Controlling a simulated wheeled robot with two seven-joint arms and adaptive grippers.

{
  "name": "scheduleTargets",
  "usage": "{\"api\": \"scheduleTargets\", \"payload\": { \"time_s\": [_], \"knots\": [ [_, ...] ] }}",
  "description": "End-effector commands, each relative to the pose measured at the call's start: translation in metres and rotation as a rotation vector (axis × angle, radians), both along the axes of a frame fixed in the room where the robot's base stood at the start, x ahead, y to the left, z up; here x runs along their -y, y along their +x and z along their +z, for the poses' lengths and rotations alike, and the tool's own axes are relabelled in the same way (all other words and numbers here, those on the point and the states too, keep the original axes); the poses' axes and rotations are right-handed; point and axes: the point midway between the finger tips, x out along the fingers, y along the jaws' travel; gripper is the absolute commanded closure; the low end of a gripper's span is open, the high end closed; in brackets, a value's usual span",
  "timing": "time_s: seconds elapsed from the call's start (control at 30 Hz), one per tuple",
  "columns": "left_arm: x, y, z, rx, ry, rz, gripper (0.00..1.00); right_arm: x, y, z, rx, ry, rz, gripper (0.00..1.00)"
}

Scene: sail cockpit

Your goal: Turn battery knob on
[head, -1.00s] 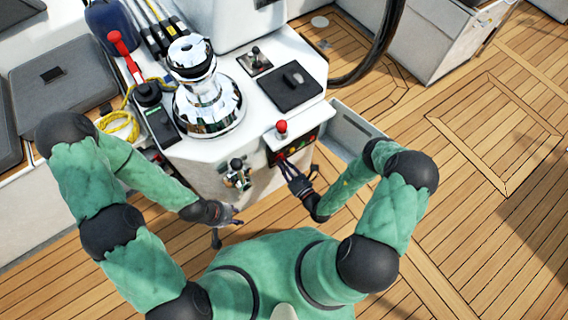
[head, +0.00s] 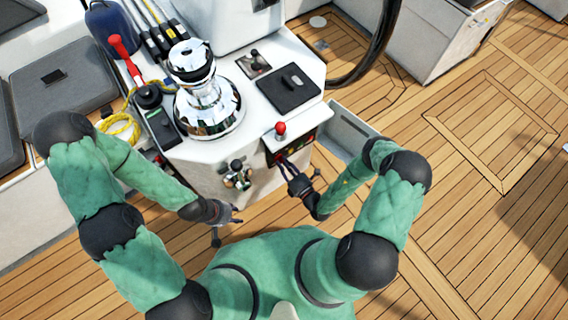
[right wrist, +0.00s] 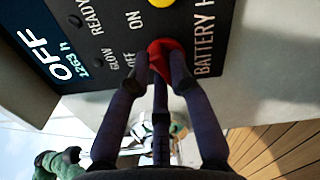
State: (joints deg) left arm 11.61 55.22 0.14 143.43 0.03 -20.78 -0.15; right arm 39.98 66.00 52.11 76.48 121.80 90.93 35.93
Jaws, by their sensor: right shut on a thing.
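The battery knob (right wrist: 165,50) is red and sits on a dark panel (right wrist: 95,65) with the printed words BATTERY, ON and OFF beside it. My right gripper (right wrist: 160,62) is shut on the knob, its fingers on either side and partly covering it, so the knob's exact angle is hard to tell. In the head view my right gripper (head: 284,164) reaches the panel on the console's front face. My left gripper (head: 238,215) hangs in front of the console, away from the panel; its fingers are too small to read.
A display (right wrist: 60,45) reading OFF is on the panel. Teak deck (head: 470,220) lies open to the right.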

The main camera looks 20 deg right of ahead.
Motion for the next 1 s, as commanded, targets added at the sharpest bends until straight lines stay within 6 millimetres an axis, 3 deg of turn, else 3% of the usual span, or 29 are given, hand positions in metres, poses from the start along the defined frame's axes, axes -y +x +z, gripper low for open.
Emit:
{"api": "scheduleTargets", "payload": {
  "time_s": [0.5, 1.0],
  "knots": [
    [0.0000, 0.0000, 0.0006, 0.000, 0.000, 0.000, 0.60, 0.0025, 0.0007, -0.0020, -0.119, 0.323, -0.003, 1.00],
    [0.0000, 0.0000, 0.0005, 0.000, 0.000, 0.000, 0.60, 0.0026, 0.0005, -0.0024, -0.143, 0.387, -0.003, 1.00]
  ]
}}
